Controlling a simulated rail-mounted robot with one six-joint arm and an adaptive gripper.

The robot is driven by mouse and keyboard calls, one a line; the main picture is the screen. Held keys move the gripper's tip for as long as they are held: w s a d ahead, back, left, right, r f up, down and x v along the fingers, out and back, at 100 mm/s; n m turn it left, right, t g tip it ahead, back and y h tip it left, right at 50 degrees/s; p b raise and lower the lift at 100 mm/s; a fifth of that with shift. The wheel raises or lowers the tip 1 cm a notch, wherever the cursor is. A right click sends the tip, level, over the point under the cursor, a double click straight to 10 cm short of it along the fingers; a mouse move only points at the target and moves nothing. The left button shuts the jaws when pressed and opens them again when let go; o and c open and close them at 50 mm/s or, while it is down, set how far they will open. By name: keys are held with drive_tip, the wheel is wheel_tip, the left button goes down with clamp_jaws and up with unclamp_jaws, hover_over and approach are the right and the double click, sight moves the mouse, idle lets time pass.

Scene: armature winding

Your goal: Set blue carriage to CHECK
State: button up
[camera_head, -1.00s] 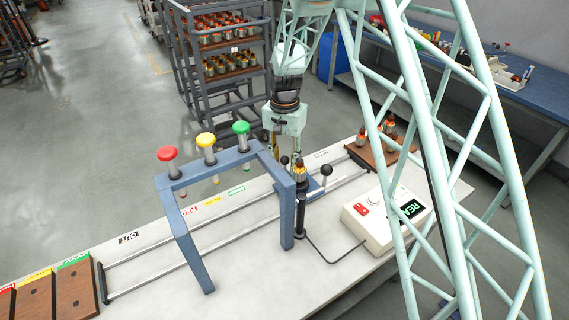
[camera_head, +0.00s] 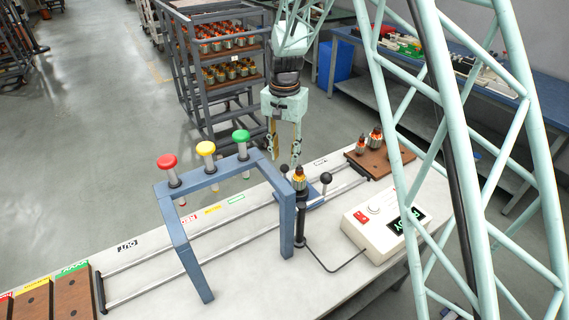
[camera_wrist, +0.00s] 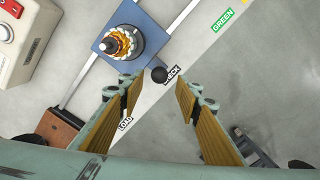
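The blue carriage (camera_head: 316,191) sits on the two rails, partly hidden in the head view behind a black post. In the wrist view the carriage (camera_wrist: 112,38) carries an armature (camera_wrist: 124,42) with orange windings. Its black ball knob (camera_wrist: 159,74) is beside the CHECK label (camera_wrist: 173,75). The LOAD label (camera_wrist: 125,124) lies nearer the brown tray. My gripper (camera_head: 284,160) is open and empty above the bench edge, by the knob (camera_head: 284,169). In the wrist view my gripper's fingers (camera_wrist: 158,95) stand wide apart, with the knob just beyond their tips, not gripped.
A blue gantry (camera_head: 215,178) with red, yellow and green plungers spans the rails at left. A white console (camera_head: 385,225) with a lit display stands at front right. A brown tray (camera_head: 400,156) holds armatures. Brown bins (camera_head: 70,290) are at front left. A rack (camera_head: 225,95) stands behind.

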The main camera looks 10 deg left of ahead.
drive_tip(key=shift+r, duration=2)
drive_tip(key=s+d+r+n+t, duration=0.1)
drive_tip(key=s+d+r, duration=0.9)
drive_tip(key=r, duration=0.2)
drive_tip(key=s+d+r+n+t, duration=0.1)
drive_tip(key=s+d+r, duration=0.85)
drive_tip(key=r, duration=0.25)
drive_tip(key=s+d, duration=0.3)
drive_tip(key=s, duration=0.7)
drive_tip(key=s+d+r+n+t, duration=0.1)
drive_tip(key=s+d, duration=0.3)
drive_tip(key=s, duration=0.6)
drive_tip(key=s+d+r+t, duration=0.1)
drive_tip(key=s+d, duration=0.3)
drive_tip(key=s, duration=0.6)
drive_tip(key=shift+d+r, duration=0.15)
drive_tip(key=shift+d, duration=0.1)
